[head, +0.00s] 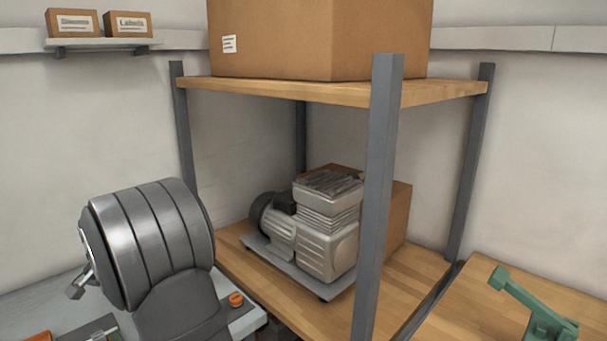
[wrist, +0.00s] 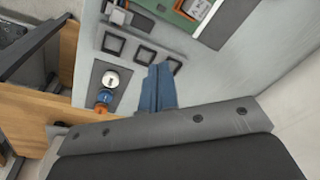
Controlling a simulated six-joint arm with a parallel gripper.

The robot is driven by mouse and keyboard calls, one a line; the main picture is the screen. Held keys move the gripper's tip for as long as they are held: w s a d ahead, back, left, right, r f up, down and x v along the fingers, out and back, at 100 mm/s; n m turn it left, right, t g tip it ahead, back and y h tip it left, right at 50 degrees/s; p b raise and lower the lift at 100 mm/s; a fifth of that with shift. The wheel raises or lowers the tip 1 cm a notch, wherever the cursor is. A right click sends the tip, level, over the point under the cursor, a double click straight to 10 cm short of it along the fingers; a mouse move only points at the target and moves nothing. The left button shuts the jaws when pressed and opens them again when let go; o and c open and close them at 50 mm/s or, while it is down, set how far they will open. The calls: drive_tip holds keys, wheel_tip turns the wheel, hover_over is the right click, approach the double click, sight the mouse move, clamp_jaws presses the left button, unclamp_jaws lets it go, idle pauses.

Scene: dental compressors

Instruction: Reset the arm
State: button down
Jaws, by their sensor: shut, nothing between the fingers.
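My gripper (wrist: 162,70) shows in the wrist view as blue fingers held together, with nothing between them. The fingers appear in front of a light grey panel (wrist: 225,75), near a row of dark square-framed switches (wrist: 145,54). I cannot tell whether they touch it. A silver round knob (wrist: 110,80) and an orange and blue knob (wrist: 102,103) sit on a dark plate left of the fingers. I cannot make out my gripper in the head view.
In the head view a compressor (head: 325,225) stands on the wooden shelf's lower board (head: 280,315), behind a grey post (head: 378,200). A large cardboard box (head: 320,38) sits on top. A green tool-like object (head: 535,302) lies on the right bench. An orange knob (head: 236,299) shows lower left.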

drive_tip(key=shift+s+d+r+m+g+h, duration=0.2)
drive_tip(key=shift+r+m, duration=0.45)
drive_tip(key=shift+m, duration=0.8)
drive_tip(key=shift+s+d+r+m+g+h, duration=0.2)
drive_tip(key=shift+r+m, duration=0.45)
drive_tip(key=shift+m, duration=0.75)
drive_tip(key=shift+s+d+r+m+g+h, duration=0.15)
drive_tip(key=shift+r+m, duration=0.5)
drive_tip(key=shift+m, duration=0.8)
